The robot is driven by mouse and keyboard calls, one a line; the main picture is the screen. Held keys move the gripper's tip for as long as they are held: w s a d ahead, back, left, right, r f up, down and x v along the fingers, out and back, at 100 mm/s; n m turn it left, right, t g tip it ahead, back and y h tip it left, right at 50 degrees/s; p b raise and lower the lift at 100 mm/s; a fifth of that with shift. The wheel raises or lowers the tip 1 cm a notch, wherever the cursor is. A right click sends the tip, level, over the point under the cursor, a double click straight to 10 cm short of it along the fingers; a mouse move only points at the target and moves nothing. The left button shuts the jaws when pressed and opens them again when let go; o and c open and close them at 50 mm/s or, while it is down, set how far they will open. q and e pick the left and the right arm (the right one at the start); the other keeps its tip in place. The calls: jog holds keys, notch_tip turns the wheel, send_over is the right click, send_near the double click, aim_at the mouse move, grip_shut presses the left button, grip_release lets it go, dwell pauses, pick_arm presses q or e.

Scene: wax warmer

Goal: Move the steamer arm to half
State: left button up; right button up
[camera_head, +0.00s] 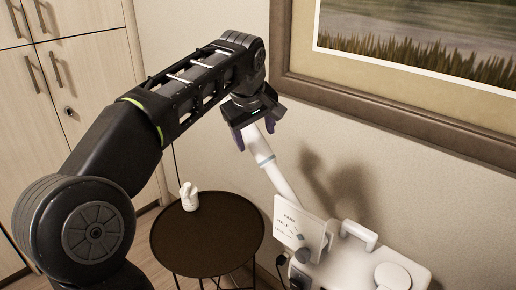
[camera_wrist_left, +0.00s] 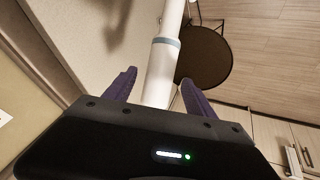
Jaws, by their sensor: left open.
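The white steamer arm (camera_head: 278,178) rises up and to the left from the white machine (camera_head: 350,262). A grey-blue band circles it near its upper end. The label plate (camera_head: 300,229) at its base carries several printed lines, one of which seems to read HALF. My left gripper (camera_head: 259,133) is at the arm's upper end, with a purple finger on either side. In the left wrist view the steamer arm (camera_wrist_left: 164,65) runs between the two fingers of the left gripper (camera_wrist_left: 160,88), which are open and show a gap on each side. My right gripper is not in view.
A round dark side table (camera_head: 225,238) with a small white object (camera_head: 188,197) on it stands left of the machine. A framed picture (camera_head: 400,105) hangs on the wall behind. Wooden cabinets (camera_head: 75,75) stand at the left.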

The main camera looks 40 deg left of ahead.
aim_at(272, 172)
pick_arm(q)
jog(key=p+x, duration=0.1)
jog(key=x, duration=0.6)
jog(key=shift+f, duration=0.15)
grip_shut()
dwell(0.5)
dwell(0.3)
